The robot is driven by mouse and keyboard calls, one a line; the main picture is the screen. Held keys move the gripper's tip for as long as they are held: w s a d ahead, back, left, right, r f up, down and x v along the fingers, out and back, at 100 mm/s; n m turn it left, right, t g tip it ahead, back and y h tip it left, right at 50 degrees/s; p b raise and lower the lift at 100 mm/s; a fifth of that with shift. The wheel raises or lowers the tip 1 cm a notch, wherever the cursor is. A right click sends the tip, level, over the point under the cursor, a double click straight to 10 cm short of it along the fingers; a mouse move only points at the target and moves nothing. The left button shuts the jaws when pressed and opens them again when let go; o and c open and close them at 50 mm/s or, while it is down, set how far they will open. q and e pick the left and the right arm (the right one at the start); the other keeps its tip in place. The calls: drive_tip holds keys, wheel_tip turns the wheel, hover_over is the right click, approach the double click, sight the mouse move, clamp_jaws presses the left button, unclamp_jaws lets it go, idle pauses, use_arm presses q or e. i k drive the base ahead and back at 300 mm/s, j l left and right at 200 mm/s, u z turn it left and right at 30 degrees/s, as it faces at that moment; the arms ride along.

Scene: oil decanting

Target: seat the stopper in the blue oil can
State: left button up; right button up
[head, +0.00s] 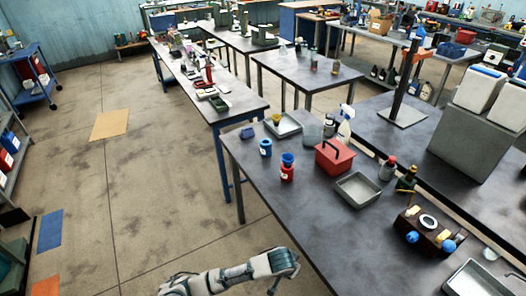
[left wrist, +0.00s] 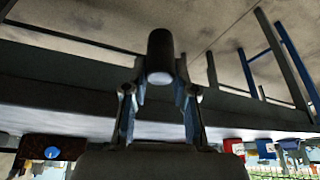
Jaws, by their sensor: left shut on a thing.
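My left gripper (head: 284,262) is off the bench's near left edge, well short of the blue can. In the left wrist view my left gripper (left wrist: 160,92) is shut on a dark cylinder with a paler end, which seems to be the stopper (left wrist: 160,50). The stopper is hard to make out in the head view. The opening of the blue can is too small to judge. My right gripper is not in view.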

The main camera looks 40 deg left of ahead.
sight(265, 145)
drive_tip(key=i+j, duration=0.1)
drive_tip(key=j, duration=0.55)
drive_tip(key=i+j, duration=0.1)
drive_tip(key=j, duration=0.55)
drive_tip(key=i+j, duration=0.1)
drive_tip(key=j, duration=0.55)
drive_tip(key=i+j, duration=0.1)
drive_tip(key=j, duration=0.55)
drive_tip(key=j+z, duration=0.45)
drive_tip(key=j, duration=0.35)
drive_tip(key=k+j+z, duration=0.1)
drive_tip(key=j+z, duration=0.35)
drive_tip(key=j, duration=0.35)
